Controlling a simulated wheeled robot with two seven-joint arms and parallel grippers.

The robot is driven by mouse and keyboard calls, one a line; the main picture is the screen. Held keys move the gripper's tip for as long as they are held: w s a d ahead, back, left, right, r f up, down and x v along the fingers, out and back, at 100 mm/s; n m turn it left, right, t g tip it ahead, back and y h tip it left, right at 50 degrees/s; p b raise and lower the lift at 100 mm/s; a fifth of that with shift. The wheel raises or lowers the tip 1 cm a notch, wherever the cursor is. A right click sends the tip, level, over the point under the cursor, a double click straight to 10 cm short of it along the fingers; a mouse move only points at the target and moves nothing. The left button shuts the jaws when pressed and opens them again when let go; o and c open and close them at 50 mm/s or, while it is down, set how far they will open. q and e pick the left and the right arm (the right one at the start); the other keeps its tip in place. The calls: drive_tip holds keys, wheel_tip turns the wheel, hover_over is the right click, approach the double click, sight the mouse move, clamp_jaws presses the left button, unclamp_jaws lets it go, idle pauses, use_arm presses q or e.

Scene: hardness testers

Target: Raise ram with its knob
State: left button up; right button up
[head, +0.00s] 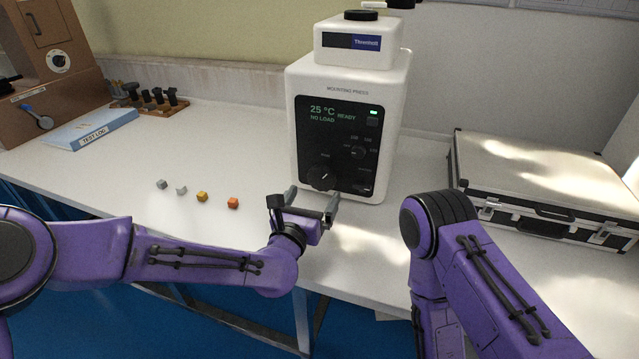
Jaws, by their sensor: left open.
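The white mounting press (348,105) stands on the bench at the centre of the head view. Its black front panel reads 25 °C, NO LOAD and READY. A large dark knob (321,177) with a pale mark sits low on the panel's left; a smaller knob (356,152) sits higher to its right. Which one is the ram knob I cannot read clearly. My left gripper (311,203) is open, just in front of and below the large knob, with its fingers pointing towards the press. It appears apart from the knob. My right arm is at the lower right; its gripper is out of view.
Several small cubes (202,196) lie on the bench left of my left gripper. A silver case (545,190) stands to the right. A blue test log binder (92,130), a rack of dark tools (150,100) and a brown machine (50,70) are at the far left.

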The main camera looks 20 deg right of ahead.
sight(320, 184)
use_arm(q)
drive_tip(key=x, duration=0.5)
drive_tip(key=c, duration=1)
drive_tip(key=shift+d, duration=0.15)
drive_tip(key=shift+c, duration=0.2)
drive_tip(key=shift+w+f+m+b, duration=0.15)
drive_tip(key=shift+m+b, duration=0.3)
drive_tip(key=shift+m, duration=0.85)
drive_tip(key=shift+m+b, duration=0.5)
drive_tip(key=shift+m, duration=1.6)
